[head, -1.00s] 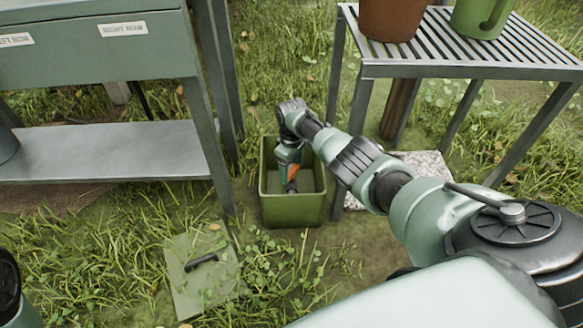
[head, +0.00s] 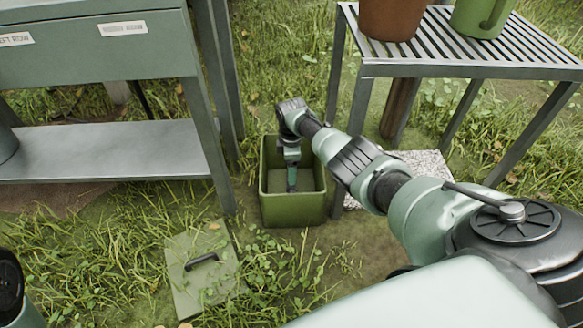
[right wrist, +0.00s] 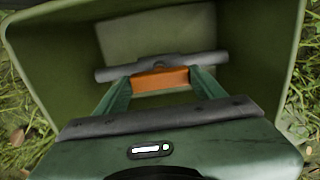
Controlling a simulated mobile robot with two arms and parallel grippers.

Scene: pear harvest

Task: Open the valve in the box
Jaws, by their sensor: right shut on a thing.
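The green open-topped box (head: 293,211) sits on the ground, between the bench and the slatted table. My right gripper (head: 291,184) reaches down into it. In the right wrist view, my right gripper (right wrist: 160,82) is shut on the orange valve handle (right wrist: 160,79), with one finger at each end of it. A grey pipe (right wrist: 112,73) runs across behind the handle, inside the box (right wrist: 50,75). In the head view the handle is hidden by my gripper. My left gripper is not in view.
A flat green lid (head: 190,285) with a black handle lies on the grass in front of the box. The grey bench (head: 110,152) stands left. The slatted table (head: 465,70), holding a brown pot (head: 392,18) and a green jug (head: 480,15), stands right.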

